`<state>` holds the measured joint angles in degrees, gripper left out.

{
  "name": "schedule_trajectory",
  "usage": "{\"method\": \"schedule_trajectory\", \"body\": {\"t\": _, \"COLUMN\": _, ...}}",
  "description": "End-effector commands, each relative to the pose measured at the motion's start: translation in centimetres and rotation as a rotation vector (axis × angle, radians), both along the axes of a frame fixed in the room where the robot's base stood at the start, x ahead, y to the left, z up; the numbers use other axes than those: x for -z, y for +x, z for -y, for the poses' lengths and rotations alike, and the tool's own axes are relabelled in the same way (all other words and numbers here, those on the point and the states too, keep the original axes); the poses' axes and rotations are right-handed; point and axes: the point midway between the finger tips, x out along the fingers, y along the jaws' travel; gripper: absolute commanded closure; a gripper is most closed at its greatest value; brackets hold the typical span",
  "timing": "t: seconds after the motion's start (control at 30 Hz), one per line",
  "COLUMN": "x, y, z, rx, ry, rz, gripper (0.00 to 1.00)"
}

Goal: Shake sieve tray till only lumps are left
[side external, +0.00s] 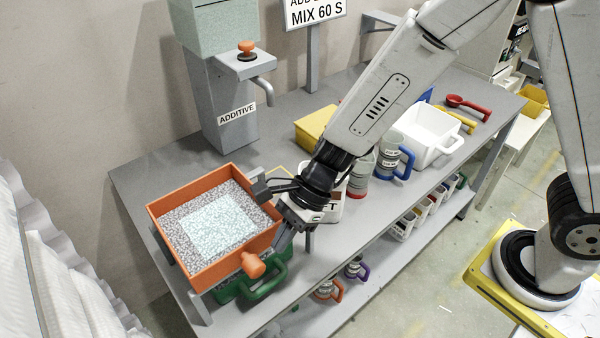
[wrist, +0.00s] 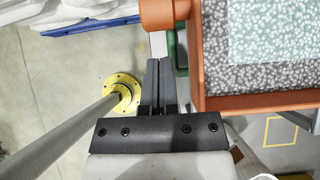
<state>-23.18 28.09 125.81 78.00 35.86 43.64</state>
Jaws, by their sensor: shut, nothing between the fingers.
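The sieve tray (side external: 158,230) is an orange, square-walled frame at the left end of the bench. Inside is a grey speckled layer (side external: 180,218) with a pale blue-green square (side external: 215,222) in its middle. An orange knob-ended handle (side external: 254,265) sticks out at its front right. A green-handled container (side external: 268,285) stands below it, mostly hidden. My gripper (side external: 280,240) is beside the tray's right side, near the handle. In the wrist view my gripper (wrist: 159,85) has its fingers together and empty, left of the orange wall (wrist: 197,60) and below the handle (wrist: 158,14). No lumps can be made out.
The additive dispenser (side external: 228,110) stands behind the tray. A yellow box (side external: 316,128), a white bin (side external: 428,137), a blue-handled jug (side external: 392,158) and a red scoop (side external: 466,103) stand farther right. Handled containers (side external: 355,268) sit on the lower shelf. The bench front left of the dispenser is clear.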

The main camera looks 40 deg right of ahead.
Motion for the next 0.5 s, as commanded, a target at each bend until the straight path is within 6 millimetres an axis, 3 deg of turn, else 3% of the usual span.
{"method": "schedule_trajectory", "body": {"t": 0.1, "x": -0.6, "y": 0.0, "z": 1.7, "rx": 0.005, "ry": -0.001, "rz": 0.003, "gripper": 1.00}}
{"method": "schedule_trajectory", "body": {"t": 0.5, "x": -4.9, "y": 0.1, "z": 5.1, "rx": 0.004, "ry": -0.002, "rz": 0.005, "gripper": 1.00}}
